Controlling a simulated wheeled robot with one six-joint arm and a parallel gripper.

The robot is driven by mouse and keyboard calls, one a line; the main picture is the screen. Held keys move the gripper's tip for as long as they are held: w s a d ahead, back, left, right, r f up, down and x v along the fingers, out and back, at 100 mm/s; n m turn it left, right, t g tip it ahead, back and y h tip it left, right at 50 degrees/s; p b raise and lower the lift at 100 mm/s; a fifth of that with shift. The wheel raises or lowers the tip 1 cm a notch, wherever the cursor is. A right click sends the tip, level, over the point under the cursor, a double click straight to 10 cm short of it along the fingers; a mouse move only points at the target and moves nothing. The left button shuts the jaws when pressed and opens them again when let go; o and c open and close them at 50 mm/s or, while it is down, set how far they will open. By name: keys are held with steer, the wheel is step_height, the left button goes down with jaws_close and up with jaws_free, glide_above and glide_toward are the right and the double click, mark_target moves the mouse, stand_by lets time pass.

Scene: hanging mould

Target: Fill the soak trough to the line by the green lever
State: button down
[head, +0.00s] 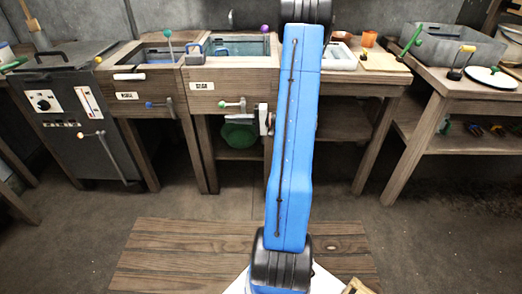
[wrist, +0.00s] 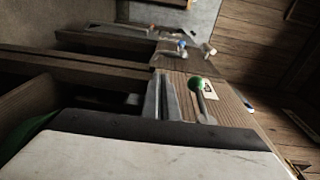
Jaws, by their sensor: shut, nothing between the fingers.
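The trough with the green lever (head: 248,80) stands at the centre-left in the head view, a wooden box with bluish liquid inside; its small label is hard to read. No fill line can be made out. The green-knobbed lever (head: 222,104) sticks out sideways on its front. The green knob also shows in the wrist view (wrist: 197,83). My gripper is mostly hidden behind my blue arm in the head view. In the wrist view its grey fingers (wrist: 162,98) are shut and empty, just left of the green knob, with contact unclear.
A neighbouring wooden trough (head: 152,82) has a blue-knobbed lever (head: 150,104). A side table (head: 460,90) on the right carries a grey basin (head: 450,45). A wooden platform lies in front.

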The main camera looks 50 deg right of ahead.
steer(key=s+d+f, duration=0.3)
steer(key=s+f, duration=0.2)
steer(key=f, duration=0.3)
steer(key=s+d+f, duration=0.3)
steer(key=s+f, duration=0.2)
steer(key=f, duration=0.4)
steer(key=shift+s+f, duration=0.15)
steer(key=shift+f, duration=0.15)
